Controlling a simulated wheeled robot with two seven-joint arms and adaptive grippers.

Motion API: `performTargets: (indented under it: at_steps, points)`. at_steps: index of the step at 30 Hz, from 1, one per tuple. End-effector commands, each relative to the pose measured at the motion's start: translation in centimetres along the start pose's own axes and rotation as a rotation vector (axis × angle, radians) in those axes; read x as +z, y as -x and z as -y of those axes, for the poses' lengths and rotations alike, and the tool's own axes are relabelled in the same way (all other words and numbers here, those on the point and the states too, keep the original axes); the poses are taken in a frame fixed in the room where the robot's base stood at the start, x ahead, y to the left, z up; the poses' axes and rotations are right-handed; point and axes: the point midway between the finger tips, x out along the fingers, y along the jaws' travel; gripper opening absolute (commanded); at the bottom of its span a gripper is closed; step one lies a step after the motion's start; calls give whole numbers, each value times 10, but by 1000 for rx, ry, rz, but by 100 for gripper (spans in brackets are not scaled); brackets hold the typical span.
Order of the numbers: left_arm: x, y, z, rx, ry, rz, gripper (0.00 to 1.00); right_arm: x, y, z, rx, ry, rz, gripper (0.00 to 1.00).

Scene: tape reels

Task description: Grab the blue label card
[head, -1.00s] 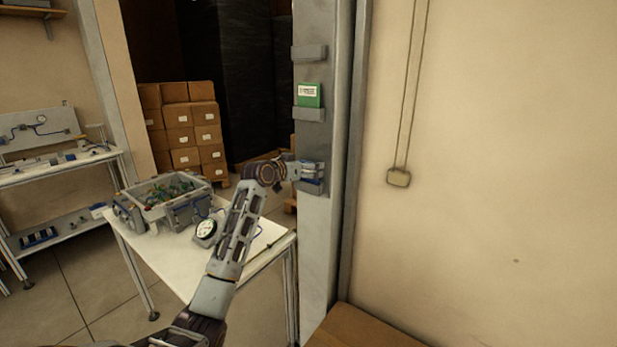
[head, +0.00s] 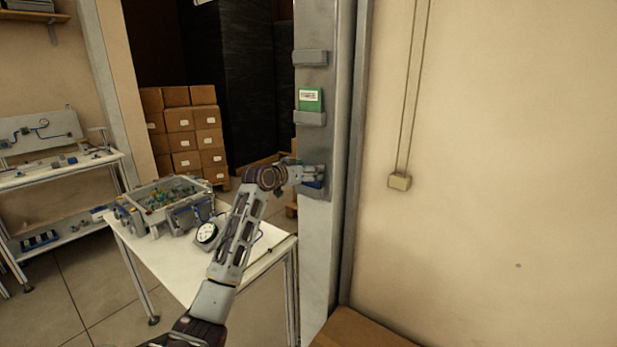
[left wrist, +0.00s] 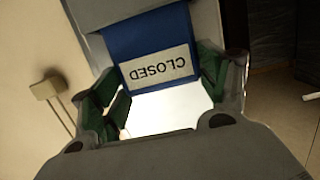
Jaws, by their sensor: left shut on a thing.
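The blue label card (left wrist: 152,32) hangs in the left wrist view with a white strip reading CLOSED, upside down in that picture. My left gripper (left wrist: 155,88) is shut on it, with a green-padded finger at each side. In the head view, a small part of the blue card (head: 313,184) shows at the lower part of the grey post, mostly hidden by my left gripper (head: 312,174). My right gripper is not in view.
A green card (head: 310,100) sits in a holder higher on the grey post (head: 318,240). A white table (head: 190,265) with a grey crate (head: 165,198) and a gauge (head: 206,233) stands left of the post. Stacked boxes (head: 185,140) are behind.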

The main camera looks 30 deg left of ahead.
Motion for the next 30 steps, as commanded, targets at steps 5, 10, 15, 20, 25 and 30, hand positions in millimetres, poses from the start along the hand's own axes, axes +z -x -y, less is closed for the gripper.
performTargets:
  at_steps: [5, 10, 15, 20, 25, 30]
  points:
    - [-4, 1, 0, 0, -1, -1, 52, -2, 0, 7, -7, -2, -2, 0]
    - [-15, 3, 0, -1, -2, -2, 52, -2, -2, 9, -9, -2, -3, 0]
    - [-32, 6, 0, -1, -3, -2, 52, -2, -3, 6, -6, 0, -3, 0]
    - [-46, 9, 0, -1, -1, -2, 52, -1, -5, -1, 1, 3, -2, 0]
    - [-59, 12, 0, -1, -2, -2, 52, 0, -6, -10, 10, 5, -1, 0]
    - [-70, 14, 0, -1, -1, -1, 52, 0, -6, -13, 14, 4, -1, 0]
